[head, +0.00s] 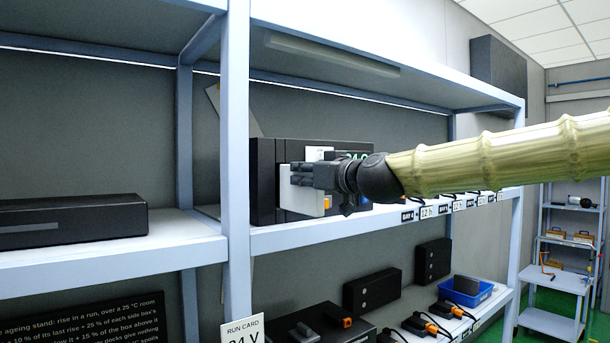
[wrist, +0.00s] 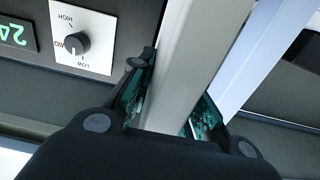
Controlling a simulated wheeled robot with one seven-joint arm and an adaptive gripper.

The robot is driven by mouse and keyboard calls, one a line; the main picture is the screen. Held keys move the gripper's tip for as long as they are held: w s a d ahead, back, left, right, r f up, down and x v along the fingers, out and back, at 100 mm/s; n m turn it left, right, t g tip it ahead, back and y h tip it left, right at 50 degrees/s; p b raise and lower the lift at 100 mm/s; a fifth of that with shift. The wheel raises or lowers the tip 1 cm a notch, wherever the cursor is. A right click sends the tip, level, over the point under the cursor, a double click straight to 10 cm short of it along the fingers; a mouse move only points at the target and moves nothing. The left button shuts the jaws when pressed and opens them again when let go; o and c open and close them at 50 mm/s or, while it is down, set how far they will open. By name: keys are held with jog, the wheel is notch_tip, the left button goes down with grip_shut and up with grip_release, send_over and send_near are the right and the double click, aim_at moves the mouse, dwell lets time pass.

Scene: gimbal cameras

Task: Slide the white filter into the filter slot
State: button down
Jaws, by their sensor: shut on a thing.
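My gripper (head: 303,175) is shut on the white filter (head: 296,201), a pale flat panel, in front of a black box (head: 264,158) on the middle shelf. In the wrist view the filter (wrist: 192,60) runs upward from between the two fingers of my gripper (wrist: 172,105). In the head view the filter stands upright at the box's left front, partly covered by the fingers. The filter slot cannot be made out, and I cannot tell whether the filter touches the box or is partly inside it.
The box has a dial (wrist: 77,43) and a green display (wrist: 14,33). A pale shelf post (head: 236,150) stands just left of the filter. Another black box (head: 75,219) lies on the left shelf. Plugs, cables and a blue bin (head: 466,291) are below.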

aim_at(287, 172)
jog(key=shift+x, duration=3.8)
jog(key=c, duration=1.3)
grip_release()
jog(key=shift+o, duration=0.2)
jog(key=v, duration=1.2)
